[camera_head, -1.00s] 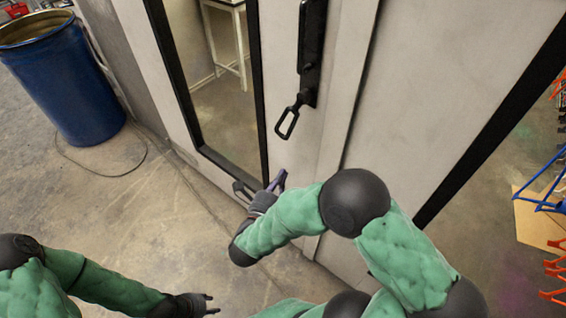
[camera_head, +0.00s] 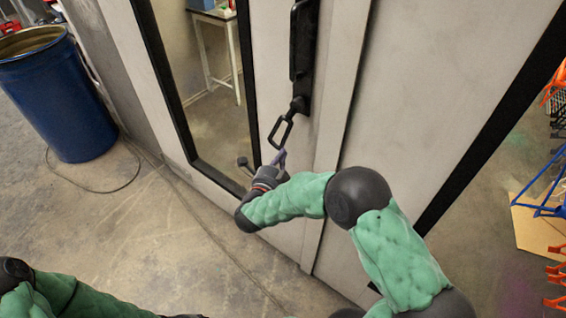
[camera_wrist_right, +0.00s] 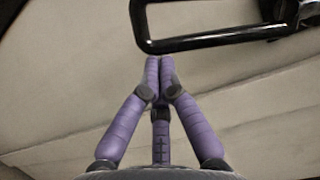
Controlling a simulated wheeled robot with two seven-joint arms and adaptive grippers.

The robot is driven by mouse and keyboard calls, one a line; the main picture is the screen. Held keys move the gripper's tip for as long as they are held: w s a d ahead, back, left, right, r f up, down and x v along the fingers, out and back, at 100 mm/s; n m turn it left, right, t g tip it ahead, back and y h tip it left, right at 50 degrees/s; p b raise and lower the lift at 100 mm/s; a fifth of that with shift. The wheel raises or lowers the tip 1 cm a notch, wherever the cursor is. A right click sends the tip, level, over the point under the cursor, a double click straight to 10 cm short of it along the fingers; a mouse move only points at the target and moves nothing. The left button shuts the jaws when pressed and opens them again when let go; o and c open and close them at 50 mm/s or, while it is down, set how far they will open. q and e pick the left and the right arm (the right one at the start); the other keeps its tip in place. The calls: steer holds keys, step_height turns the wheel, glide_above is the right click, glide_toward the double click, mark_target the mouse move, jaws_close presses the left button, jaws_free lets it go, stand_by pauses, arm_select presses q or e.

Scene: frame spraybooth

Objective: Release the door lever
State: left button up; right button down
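The door lever (camera_head: 282,131) is a black open loop hanging down and to the left from a black latch housing (camera_head: 301,50) on the pale door. In the right wrist view the lever (camera_wrist_right: 215,43) crosses the top of the picture. My right gripper (camera_head: 280,157) is just below the lever's lower end. In the wrist view its purple fingers (camera_wrist_right: 160,62) have their tips together, close to the loop's lower corner, with nothing seen between them. I cannot tell whether they touch the loop. My left arm shows at the lower left, its fingers out of the picture.
A blue drum (camera_head: 58,95) stands at the far left with a cable on the floor beside it. The door has a black-framed window (camera_head: 207,85). Orange and blue racks stand at the right edge. The floor before the door is clear.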

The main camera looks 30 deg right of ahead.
mark_target(272, 143)
arm_select(q)
steer(key=shift+f, duration=0.1)
stand_by(0.3)
